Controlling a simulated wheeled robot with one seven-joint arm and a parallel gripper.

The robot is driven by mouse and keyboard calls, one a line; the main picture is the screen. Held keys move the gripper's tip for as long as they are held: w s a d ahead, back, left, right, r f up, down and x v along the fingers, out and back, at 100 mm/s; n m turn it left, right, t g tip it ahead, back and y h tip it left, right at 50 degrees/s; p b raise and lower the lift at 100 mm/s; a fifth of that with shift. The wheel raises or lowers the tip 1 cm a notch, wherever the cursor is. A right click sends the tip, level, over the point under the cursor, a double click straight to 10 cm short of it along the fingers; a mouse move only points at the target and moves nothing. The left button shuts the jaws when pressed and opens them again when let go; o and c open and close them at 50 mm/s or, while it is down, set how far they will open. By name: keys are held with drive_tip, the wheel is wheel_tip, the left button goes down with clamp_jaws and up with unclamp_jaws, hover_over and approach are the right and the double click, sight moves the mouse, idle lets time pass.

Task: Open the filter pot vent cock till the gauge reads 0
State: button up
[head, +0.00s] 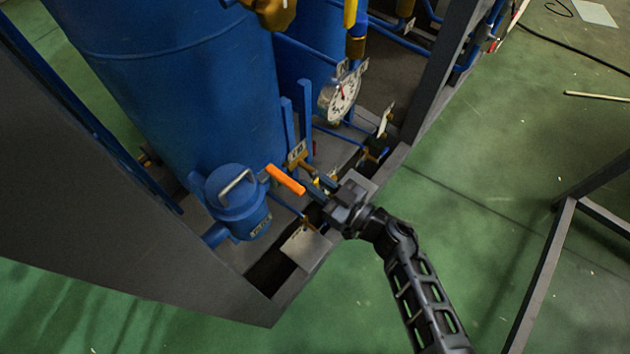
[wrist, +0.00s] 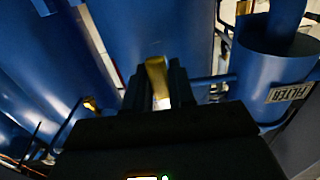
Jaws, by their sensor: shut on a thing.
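The blue filter pot (head: 237,203) stands at the lower left of the rig in the head view. Its FILTER label shows at the right of the wrist view, on the pot (wrist: 265,75). An orange lever (head: 285,180) lies between the pot and my gripper (head: 318,190). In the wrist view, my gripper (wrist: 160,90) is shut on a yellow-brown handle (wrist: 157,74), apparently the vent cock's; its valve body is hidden. The round white gauge (head: 340,95) is tilted above the gripper; its reading is too small to tell.
A large blue tank (head: 190,80) stands behind the pot. Thin blue pipes and brass valves (head: 297,155) crowd the space near my gripper. A grey frame edge (head: 290,285) runs in front. Green floor (head: 490,200) is open to the right, with a dark stand (head: 545,265) at far right.

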clamp_jaws()
drive_tip(key=shift+d, duration=0.1)
drive_tip(key=shift+w+d+r+n, duration=0.45)
drive_tip(key=shift+w+r+n, duration=0.2)
drive_tip(key=shift+n, duration=2.2)
drive_tip(key=shift+w+d+r+n, duration=0.5)
drive_tip(key=shift+r+n, duration=0.2)
drive_tip(key=shift+n, duration=2.1)
drive_tip(key=shift+w+d+r+n, duration=0.4)
drive_tip(key=shift+w+r+n, duration=0.25)
drive_tip(key=shift+n, duration=2.2)
drive_tip(key=o, duration=0.6)
unclamp_jaws()
drive_tip(key=shift+r, duration=0.1)
